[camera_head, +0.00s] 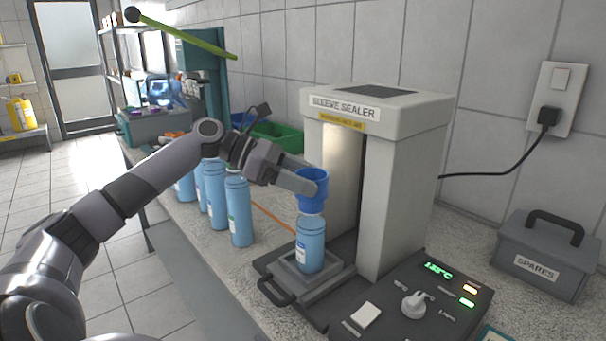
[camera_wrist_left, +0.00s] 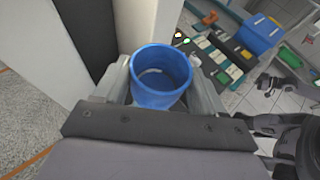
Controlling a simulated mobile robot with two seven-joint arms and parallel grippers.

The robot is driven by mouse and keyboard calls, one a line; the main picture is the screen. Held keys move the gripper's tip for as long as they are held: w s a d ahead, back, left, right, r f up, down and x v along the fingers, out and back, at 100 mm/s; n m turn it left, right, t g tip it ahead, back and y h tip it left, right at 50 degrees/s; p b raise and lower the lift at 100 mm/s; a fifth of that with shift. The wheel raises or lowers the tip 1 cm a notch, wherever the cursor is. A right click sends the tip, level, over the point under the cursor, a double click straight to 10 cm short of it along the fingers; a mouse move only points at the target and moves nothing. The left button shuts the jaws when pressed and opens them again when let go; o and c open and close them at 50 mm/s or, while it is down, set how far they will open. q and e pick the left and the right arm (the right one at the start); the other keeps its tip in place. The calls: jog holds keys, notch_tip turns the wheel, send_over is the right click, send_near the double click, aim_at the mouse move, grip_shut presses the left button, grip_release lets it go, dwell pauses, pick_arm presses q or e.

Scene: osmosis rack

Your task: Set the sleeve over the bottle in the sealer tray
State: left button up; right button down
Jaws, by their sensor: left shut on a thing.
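My left gripper (camera_head: 304,183) is shut on the blue sleeve (camera_head: 314,196), a short open tube held upright. In the left wrist view the sleeve (camera_wrist_left: 160,97) sits between the two fingers, and I look down into its open top. The light blue bottle (camera_head: 311,246) stands upright in the sealer tray (camera_head: 278,266). The sleeve is directly above the bottle, close to its pale top; I cannot tell whether they touch. The sleeve sealer (camera_head: 402,175) stands just behind and to the right.
Several blue bottles (camera_head: 239,212) stand on the counter to the left. A control panel (camera_head: 445,300) with a green display is in front of the sealer. A grey SPARES box (camera_head: 540,262) sits at the right. A green bin (camera_head: 278,137) is behind my wrist.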

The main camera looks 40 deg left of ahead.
pick_arm(q)
jog(key=o, duration=1.1)
jog(key=shift+s+a+r+b, duration=0.1)
jog(key=shift+s+a+b, duration=0.25)
jog(key=shift+a, duration=0.1)
jog(key=b+v, duration=0.2)
jog(key=v, duration=0.4)
jog(key=shift+r, duration=0.15)
jog(key=shift+d, duration=0.1)
